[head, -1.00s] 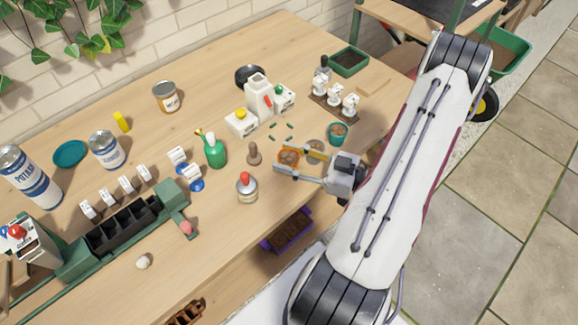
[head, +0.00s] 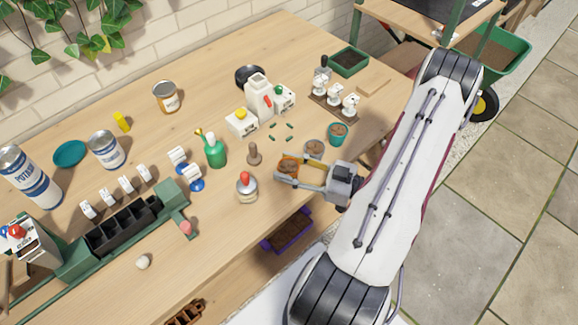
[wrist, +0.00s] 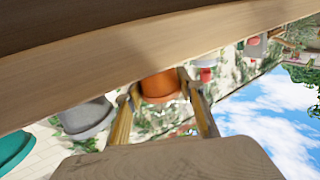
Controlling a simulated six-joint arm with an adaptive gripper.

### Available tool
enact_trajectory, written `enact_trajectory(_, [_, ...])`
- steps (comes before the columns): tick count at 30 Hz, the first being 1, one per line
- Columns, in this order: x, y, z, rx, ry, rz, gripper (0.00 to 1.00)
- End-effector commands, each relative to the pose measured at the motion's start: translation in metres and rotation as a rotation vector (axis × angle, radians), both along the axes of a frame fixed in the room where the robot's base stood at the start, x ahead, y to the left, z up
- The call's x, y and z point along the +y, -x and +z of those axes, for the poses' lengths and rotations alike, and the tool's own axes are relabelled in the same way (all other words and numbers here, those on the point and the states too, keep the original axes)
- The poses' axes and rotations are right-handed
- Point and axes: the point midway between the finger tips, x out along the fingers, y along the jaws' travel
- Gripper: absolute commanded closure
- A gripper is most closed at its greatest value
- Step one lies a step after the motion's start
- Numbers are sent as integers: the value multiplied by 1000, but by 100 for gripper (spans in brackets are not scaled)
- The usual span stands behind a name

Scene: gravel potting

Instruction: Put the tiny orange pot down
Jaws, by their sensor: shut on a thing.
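The tiny orange pot (head: 288,164) has dark brown contents and is near the table's front edge. My gripper (head: 285,172) is shut on it, with the fingers on either side. In the wrist view the orange pot (wrist: 160,86) sits between the two fingertips (wrist: 160,90), beside the wooden table top. I cannot tell whether its base touches the table.
A grey pot (head: 314,149) stands just right of the orange pot, and a teal pot (head: 338,134) is farther right. Small green pieces (head: 272,139) lie behind. The front table between tin and planter is mostly clear.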

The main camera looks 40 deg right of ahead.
Motion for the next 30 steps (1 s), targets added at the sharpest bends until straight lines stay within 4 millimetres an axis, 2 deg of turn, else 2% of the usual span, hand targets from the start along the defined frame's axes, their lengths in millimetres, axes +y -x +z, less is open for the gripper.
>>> enact_trajectory(6, [0,0,-4,0,0,0,85])
enact_trajectory(7, [0,0,-4,0,0,0,57])
enact_trajectory(9, [0,0,-4,0,1,0,45])
enact_trajectory(23, [-1,2,-4,0,0,-1,45])
enact_trajectory(30, [-7,12,-4,0,1,-3,45])
